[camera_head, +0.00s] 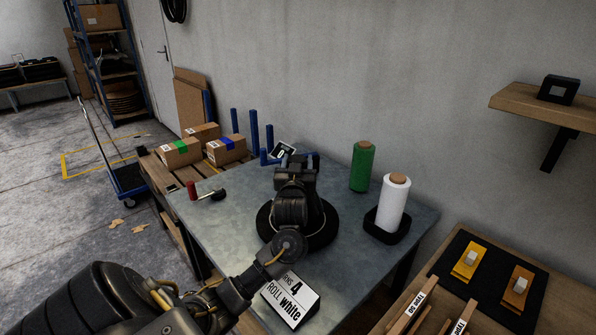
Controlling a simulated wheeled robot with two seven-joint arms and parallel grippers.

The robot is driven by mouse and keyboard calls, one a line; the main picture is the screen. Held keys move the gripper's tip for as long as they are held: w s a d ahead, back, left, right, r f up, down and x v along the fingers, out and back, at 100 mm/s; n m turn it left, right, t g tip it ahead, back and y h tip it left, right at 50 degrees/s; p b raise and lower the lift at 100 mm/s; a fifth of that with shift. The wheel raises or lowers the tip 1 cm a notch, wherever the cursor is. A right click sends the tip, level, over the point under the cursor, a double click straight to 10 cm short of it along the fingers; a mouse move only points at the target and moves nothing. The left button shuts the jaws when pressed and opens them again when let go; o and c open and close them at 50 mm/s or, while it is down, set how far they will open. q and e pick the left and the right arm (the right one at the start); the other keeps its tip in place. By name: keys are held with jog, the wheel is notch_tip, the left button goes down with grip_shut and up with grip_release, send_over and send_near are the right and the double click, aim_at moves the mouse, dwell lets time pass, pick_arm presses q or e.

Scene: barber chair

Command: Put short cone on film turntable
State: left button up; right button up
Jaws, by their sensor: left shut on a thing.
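A round black disc, which looks like the film turntable (326,228), lies on the grey metal table. My left arm reaches in from the bottom left, and its wrist covers the middle of the disc. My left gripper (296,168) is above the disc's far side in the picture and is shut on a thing. My own gripper hides that thing, so I cannot make out its shape. I cannot pick out a short cone anywhere. My right gripper is not in view.
A green roll (362,167) stands right of my gripper. A white roll (394,205) stands on a black base (386,235). Blue posts (254,128) and boxes (180,152) are to the left.

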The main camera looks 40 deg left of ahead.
pick_arm(q)
jog(key=shift+f, duration=1.3)
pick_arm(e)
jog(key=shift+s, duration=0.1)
pick_arm(q)
jog(key=o, duration=1.3)
jog(key=shift+c, duration=0.2)
jog(key=o, duration=0.3)
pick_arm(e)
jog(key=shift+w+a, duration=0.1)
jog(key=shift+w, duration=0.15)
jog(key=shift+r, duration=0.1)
pick_arm(q)
jog(key=shift+s+d, duration=0.15)
jog(key=shift+d, duration=0.05)
jog(key=shift+v, duration=5.8)
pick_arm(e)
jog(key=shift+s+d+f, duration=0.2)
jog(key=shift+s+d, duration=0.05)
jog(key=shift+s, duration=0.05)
